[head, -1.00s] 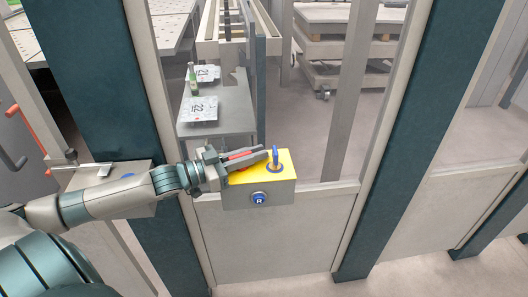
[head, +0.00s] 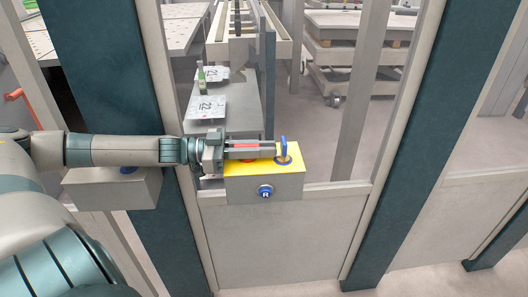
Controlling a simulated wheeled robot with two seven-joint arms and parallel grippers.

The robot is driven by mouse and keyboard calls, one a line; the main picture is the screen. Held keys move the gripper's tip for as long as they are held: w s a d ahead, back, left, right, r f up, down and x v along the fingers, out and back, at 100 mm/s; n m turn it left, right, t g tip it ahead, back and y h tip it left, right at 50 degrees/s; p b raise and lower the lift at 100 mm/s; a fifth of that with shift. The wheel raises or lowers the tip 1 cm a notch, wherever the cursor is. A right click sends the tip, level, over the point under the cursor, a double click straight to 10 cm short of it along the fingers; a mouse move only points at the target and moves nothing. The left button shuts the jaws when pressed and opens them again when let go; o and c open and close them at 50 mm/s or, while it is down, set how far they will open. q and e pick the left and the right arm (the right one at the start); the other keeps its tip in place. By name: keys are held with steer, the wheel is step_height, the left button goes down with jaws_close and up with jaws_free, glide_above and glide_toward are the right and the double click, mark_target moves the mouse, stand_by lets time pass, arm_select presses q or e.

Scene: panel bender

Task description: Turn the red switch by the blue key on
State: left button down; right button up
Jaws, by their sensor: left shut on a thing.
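A box with a yellow top (head: 262,168) is mounted on the fence panel. The blue key (head: 283,149) stands upright on its blue round base at the right of the top. The red switch (head: 243,163) is to the left of the key, mostly hidden under my left gripper. My left gripper (head: 268,148) reaches in from the left, level over the yellow top, shut with red showing between its fingers. Its fingertips end just left of the blue key. Whether they touch the key is unclear. My right gripper is out of view.
A blue button marked R (head: 265,192) is on the box front. A grey box (head: 113,187) is at the left, partly behind my arm. Dark teal posts (head: 425,130) flank the panel. Behind the fence is a grey table (head: 222,122) with plates and a green bottle.

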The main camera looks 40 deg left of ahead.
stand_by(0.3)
arm_select(q)
steer(key=c, duration=1.8)
jaws_free()
